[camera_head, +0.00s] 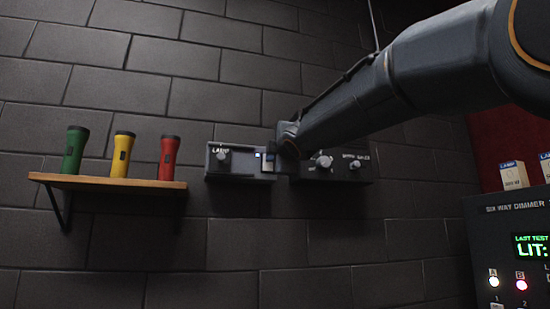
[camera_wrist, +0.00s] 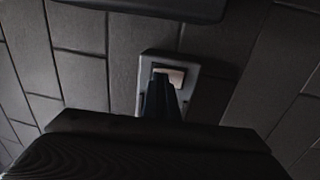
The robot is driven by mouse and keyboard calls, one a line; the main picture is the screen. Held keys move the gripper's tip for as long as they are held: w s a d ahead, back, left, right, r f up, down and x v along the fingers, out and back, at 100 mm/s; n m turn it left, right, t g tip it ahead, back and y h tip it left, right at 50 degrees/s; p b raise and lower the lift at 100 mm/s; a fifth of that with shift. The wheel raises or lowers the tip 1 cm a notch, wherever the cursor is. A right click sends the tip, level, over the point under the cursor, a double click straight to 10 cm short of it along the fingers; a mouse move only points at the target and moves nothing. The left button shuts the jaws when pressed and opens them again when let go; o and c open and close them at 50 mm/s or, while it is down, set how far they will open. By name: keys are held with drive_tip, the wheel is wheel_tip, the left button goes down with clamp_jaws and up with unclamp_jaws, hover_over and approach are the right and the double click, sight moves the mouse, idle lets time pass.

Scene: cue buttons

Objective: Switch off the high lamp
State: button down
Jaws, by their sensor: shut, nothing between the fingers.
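My gripper (camera_wrist: 162,88) is shut and empty, its dark fingers pointing at a wall switch. The switch has a grey plate (camera_wrist: 147,63) and a pale rocker (camera_wrist: 174,74). The fingertips overlap the rocker's lower left part; I cannot tell whether they touch it. In the head view my gripper (camera_head: 269,160) is at the wall, between two control boxes, partly hidden by my arm. A small bluish-white light (camera_head: 258,155) shows just left of it. No lamp labelled high can be made out.
A left control box (camera_head: 238,172) has a round knob (camera_head: 223,156); a dark right box (camera_head: 340,173) has knobs. A shelf (camera_head: 110,183) holds green (camera_head: 74,150), yellow (camera_head: 122,155) and red (camera_head: 168,158) torches. A dimmer panel (camera_head: 500,228) with lit buttons stands lower right.

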drive_tip(key=shift+w+d, duration=0.1)
drive_tip(key=shift+w, duration=0.1)
drive_tip(key=shift+w+r, duration=0.1)
drive_tip(key=shift+r, duration=0.1)
idle(0.3)
drive_tip(key=r+p+v, duration=0.3)
drive_tip(key=v, duration=1)
drive_tip(key=shift+s, duration=0.5)
drive_tip(key=shift+d, duration=0.1)
